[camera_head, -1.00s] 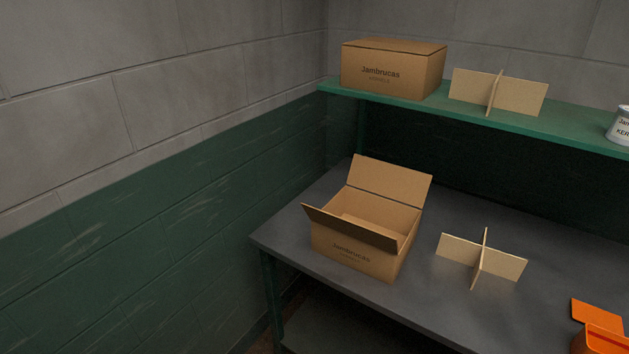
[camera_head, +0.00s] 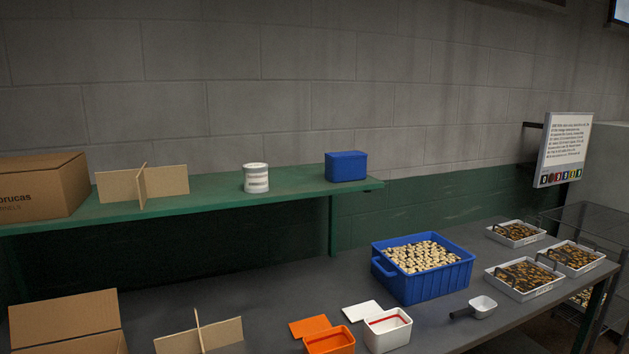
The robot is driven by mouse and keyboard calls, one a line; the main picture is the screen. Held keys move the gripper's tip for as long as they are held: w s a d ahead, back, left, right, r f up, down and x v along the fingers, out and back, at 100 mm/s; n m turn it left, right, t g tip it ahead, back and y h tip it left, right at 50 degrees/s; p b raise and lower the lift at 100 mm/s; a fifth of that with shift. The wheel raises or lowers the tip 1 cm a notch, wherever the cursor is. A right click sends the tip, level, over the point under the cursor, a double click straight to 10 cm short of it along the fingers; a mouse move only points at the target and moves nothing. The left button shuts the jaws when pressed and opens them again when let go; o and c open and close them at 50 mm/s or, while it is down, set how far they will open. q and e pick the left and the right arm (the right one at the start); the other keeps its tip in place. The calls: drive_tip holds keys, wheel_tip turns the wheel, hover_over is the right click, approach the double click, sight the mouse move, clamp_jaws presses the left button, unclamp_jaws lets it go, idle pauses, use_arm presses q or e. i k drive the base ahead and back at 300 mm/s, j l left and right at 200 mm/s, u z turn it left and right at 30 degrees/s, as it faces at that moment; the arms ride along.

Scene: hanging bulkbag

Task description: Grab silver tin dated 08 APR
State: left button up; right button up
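A pale tin (camera_head: 256,178) with a white lid and small print stands upright on the green shelf. Its label is too small to read, so I cannot tell its date or whether it is the silver tin. No other tin shows. Neither of my grippers is in view.
The green shelf (camera_head: 215,195) also holds a closed carton (camera_head: 40,188), a cardboard divider (camera_head: 143,185) and a blue box (camera_head: 346,166). On the grey table (camera_head: 270,300) stand an open carton (camera_head: 65,318), a second divider (camera_head: 200,335), orange (camera_head: 330,341) and white (camera_head: 388,330) tubs, a blue crate (camera_head: 424,287), a scoop (camera_head: 482,306) and several white trays (camera_head: 524,292).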

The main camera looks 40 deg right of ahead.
sight(256, 174)
drive_tip(key=z, duration=0.8)
